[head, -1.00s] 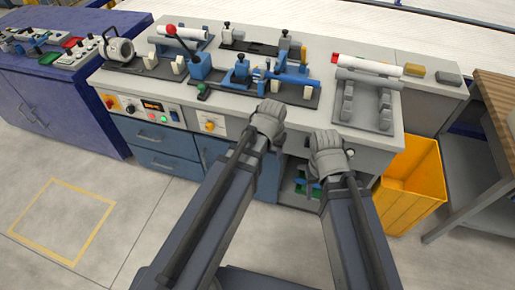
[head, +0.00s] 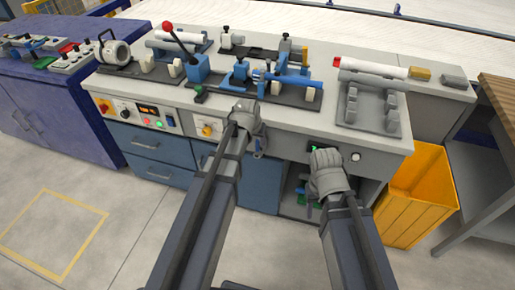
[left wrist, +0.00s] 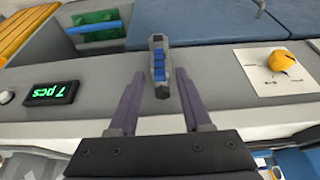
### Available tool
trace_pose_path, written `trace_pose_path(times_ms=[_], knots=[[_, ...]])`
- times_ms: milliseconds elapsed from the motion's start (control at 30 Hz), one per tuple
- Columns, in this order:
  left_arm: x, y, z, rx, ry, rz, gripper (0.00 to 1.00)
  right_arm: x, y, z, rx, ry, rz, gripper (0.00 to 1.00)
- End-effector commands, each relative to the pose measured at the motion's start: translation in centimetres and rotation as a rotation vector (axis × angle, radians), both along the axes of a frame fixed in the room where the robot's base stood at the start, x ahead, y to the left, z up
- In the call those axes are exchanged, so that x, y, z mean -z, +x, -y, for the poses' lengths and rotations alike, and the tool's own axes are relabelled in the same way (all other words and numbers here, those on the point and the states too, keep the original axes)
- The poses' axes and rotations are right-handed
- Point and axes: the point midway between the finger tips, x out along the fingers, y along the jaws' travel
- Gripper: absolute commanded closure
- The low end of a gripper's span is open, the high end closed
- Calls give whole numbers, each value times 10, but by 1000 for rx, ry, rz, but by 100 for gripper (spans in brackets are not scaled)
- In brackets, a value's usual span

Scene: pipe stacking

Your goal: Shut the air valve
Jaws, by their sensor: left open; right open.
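A small blue-and-grey handle-like part (left wrist: 159,65) sits at the cabinet front in the left wrist view, between the fingers of my left gripper (left wrist: 161,98). I cannot tell for sure whether it is the air valve. In the head view its blue end (head: 258,150) shows just below my left gripper (head: 247,115). The fingers are open on either side of it, with gaps showing. A yellow knob (left wrist: 281,61) on a white plate is to the right in the wrist view; it also shows in the head view (head: 207,130). My right gripper (head: 328,163) is open and empty before the cabinet.
The grey worktop (head: 300,112) carries blue clamps, a red-knobbed lever (head: 181,42) and a grey rack (head: 368,110). A green counter display (left wrist: 51,94) is on the front panel. A yellow bin (head: 415,195) stands at the right. The floor at the left is clear.

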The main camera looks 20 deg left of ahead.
Motion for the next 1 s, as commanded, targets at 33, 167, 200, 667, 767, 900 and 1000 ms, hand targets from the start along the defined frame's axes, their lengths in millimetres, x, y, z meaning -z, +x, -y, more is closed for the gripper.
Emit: trace_pose_path(times_ms=[33, 167, 200, 667, 767, 900, 1000], knots=[[14, 4, 0, 0, 0, 0, 51, 14, 0, 0, 0, 0, 0, 50], [29, 11, 0, 0, 0, 0, 51, 29, 0, 0, 0, 0, 0, 50], [32, 12, 1, 0, 0, 0, 51, 32, 0, 0, 0, 0, 0, 50], [37, 15, 1, 0, 0, 0, 57, 37, 0, 0, 0, 0, 0, 50], [37, 15, 1, 0, 0, 0, 68, 37, 0, 0, 0, 0, 0, 50], [37, 15, 1, 0, 0, 0, 84, 37, 0, 0, 0, 0, 0, 50], [37, 15, 1, 0, 0, 0, 95, 37, 0, 0, 0, 0, 0, 50]])
